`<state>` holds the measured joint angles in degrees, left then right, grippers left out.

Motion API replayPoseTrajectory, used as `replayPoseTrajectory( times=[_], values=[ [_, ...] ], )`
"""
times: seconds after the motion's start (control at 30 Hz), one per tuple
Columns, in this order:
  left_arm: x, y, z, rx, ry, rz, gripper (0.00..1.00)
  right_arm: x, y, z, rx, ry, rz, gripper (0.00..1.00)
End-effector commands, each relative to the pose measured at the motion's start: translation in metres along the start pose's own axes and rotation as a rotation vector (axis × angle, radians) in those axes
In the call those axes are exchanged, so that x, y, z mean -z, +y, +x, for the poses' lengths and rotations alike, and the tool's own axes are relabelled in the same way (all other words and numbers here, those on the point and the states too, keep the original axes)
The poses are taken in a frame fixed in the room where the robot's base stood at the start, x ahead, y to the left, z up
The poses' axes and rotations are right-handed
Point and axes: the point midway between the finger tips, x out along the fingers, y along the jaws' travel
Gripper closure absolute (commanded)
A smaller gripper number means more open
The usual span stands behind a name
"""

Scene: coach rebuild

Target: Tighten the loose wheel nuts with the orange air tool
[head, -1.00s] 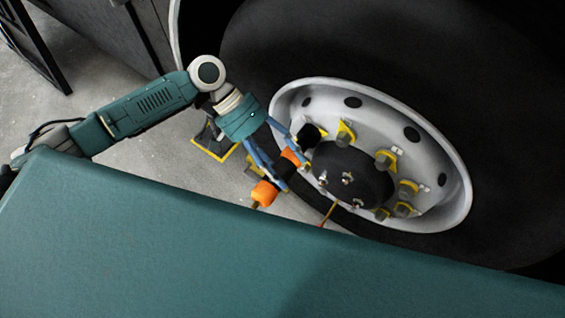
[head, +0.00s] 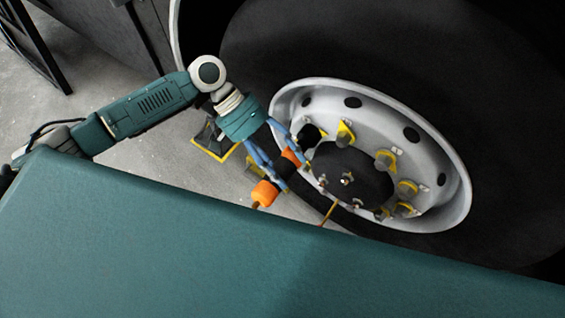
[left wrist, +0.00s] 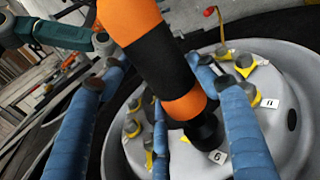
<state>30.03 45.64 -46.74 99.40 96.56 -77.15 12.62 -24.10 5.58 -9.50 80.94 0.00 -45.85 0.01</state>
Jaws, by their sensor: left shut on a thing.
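The orange air tool (head: 264,194), with a black middle, is in my left gripper (head: 280,165). Its blue fingers stand on either side of the tool. In the left wrist view the tool (left wrist: 158,62) runs down between the fingers (left wrist: 158,125), and its black socket (left wrist: 205,133) is over the rim's lower part by the tag 6. The socket hides what lies under it; I cannot tell whether it sits on a nut. Several wheel nuts with yellow pointers (head: 385,160) ring the dark hub (head: 350,172) in the pale rim (head: 440,190). My right gripper does not show.
The big black tyre (head: 500,110) fills the right side. A dark thing with yellow edges (head: 212,142) lies on the grey floor (head: 150,182) behind my left wrist. A thin orange rod or hose (head: 328,213) shows below the hub. A teal surface fills the front.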

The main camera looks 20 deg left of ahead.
Motion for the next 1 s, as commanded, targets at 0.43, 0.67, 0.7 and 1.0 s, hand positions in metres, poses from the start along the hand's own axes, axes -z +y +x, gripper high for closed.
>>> replayPoseTrajectory(
  times=[0.43, 0.67, 0.7, 1.0],
  values=[
    [0.0035, 0.0043, -0.0025, -0.006, 0.009, 0.007, 0.77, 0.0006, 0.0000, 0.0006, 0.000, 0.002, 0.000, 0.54],
    [0.0035, 0.0043, -0.0024, -0.006, 0.008, 0.007, 0.77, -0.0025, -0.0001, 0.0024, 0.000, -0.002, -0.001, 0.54],
    [0.0036, 0.0044, -0.0025, -0.006, 0.009, 0.007, 0.77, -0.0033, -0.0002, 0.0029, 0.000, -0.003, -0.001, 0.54],
    [0.0035, 0.0045, -0.0024, -0.006, 0.008, 0.007, 0.77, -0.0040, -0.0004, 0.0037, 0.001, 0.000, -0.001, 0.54]
  ],
)
